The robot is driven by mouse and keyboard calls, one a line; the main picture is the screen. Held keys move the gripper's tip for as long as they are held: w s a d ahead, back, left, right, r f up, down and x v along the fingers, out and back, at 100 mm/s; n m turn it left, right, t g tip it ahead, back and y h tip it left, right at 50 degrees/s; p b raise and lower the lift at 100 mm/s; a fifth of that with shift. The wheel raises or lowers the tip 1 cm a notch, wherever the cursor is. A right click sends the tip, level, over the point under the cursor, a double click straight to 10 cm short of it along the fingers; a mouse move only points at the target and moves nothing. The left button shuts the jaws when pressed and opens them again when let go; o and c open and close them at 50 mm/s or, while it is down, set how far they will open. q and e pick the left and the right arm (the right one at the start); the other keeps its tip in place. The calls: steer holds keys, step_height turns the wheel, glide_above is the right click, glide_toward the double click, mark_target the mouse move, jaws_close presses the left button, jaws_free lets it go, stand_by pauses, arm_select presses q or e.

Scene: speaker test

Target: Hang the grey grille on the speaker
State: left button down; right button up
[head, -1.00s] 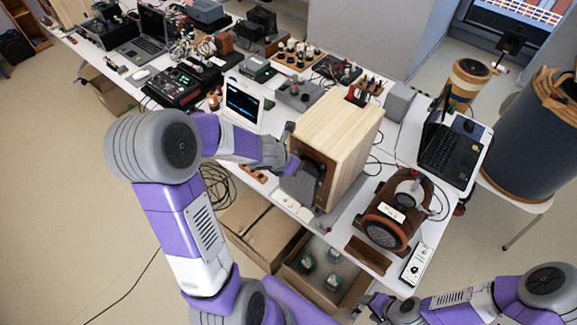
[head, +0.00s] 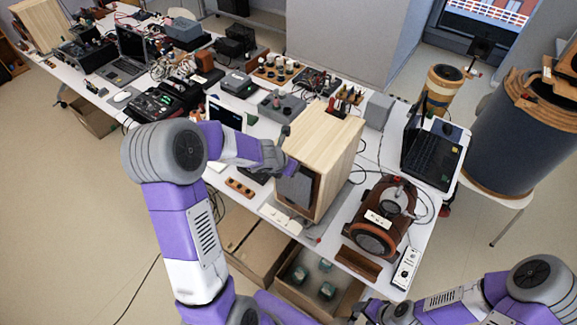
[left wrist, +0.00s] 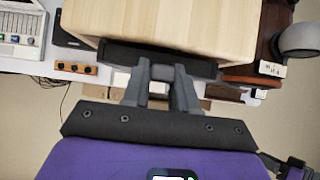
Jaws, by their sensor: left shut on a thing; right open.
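The speaker (head: 328,143) is a pale wooden box standing on the white table, and its top also shows in the left wrist view (left wrist: 185,22). The dark grey grille (head: 297,190) is at the speaker's front, covering much of it. In the left wrist view the grille (left wrist: 125,53) is a dark bar along the front edge of the speaker. I cannot tell whether it touches the front all along. My left gripper (left wrist: 162,76) is shut on the grille's edge. My right gripper (head: 378,310) is open and empty at the bottom, apart from the speaker.
A brown motor-like device (head: 384,215) and a laptop (head: 432,160) stand right of the speaker. A small screen (head: 226,114) is behind my left arm. Cables and electronics crowd the back.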

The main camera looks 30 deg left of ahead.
arm_select(q)
steer(key=shift+s, duration=0.35)
stand_by(0.6)
steer(key=shift+w, duration=0.55)
stand_by(1.9)
steer(key=shift+f+b, duration=0.4)
steer(key=shift+f, duration=0.2)
stand_by(1.4)
steer(key=c, duration=0.8)
jaws_free()
steer(key=shift+s+r, duration=0.1)
steer(key=p+v, duration=0.4)
steer(key=v, duration=0.3)
steer(key=shift+r, duration=0.15)
steer(key=shift+s, duration=0.1)
